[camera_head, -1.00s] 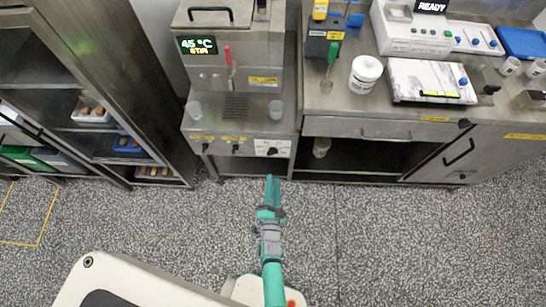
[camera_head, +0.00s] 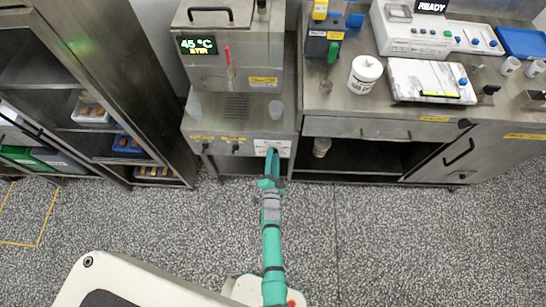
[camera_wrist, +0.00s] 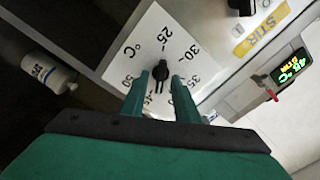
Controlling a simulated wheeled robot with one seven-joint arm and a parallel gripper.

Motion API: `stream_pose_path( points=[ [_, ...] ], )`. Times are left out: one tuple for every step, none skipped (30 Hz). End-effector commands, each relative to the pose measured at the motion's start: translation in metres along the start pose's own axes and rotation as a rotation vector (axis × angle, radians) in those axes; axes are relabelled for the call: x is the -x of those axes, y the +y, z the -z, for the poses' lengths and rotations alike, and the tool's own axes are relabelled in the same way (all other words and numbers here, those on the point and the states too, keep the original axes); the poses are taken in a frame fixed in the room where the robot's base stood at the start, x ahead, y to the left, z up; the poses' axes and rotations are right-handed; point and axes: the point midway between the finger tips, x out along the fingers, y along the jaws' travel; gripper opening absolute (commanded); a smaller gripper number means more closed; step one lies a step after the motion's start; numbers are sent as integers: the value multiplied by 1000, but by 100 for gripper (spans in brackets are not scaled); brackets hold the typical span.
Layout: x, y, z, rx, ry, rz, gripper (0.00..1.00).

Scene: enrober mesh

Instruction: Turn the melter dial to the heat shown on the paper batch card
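The melter (camera_head: 235,75) stands at top centre, with a display (camera_head: 197,45) reading 45 °C. Its white dial plate (camera_head: 285,149) is at the lower right of its front, partly hidden by my gripper (camera_head: 273,152). In the wrist view, the dial plate (camera_wrist: 150,45) shows 25, 30, 35, 45 and 50. The black knob (camera_wrist: 161,71) seems to point down towards 45. My gripper (camera_wrist: 162,76) is open, its two green fingers on either side of the knob, with gaps visible. Contact cannot be told. I cannot make out a paper batch card.
Two other knobs (camera_head: 236,149) with yellow labels sit left of the dial. A bench (camera_head: 340,100) with a white tub (camera_head: 364,74) and a marble slab (camera_head: 425,75) stands right. A steel rack (camera_head: 110,70) stands left. The floor (camera_head: 400,240) in front is clear.

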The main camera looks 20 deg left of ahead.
Motion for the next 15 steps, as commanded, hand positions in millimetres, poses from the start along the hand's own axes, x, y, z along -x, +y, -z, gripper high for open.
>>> stream_pose_path(
  points=[
    [-2,0,0,0,0,0,28],
    [-2,0,0,0,0,0,28],
    [-2,0,0,0,0,0,28],
    [-2,0,0,0,0,0,28],
    [-2,0,0,0,0,0,28],
    [-2,0,0,-1,0,0,28],
    [-2,0,0,0,0,0,28],
    [-2,0,0,-1,0,0,28],
    [-2,0,0,-1,0,0,26],
    [-2,0,0,-1,0,0,19],
    [-2,0,0,-1,0,0,11],
    [-2,0,0,-1,0,0,2],
    [-2,0,0,-1,0,0,0],
    [-2,0,0,-1,0,0,0],
    [-2,0,0,-1,0,0,0]
  ],
)
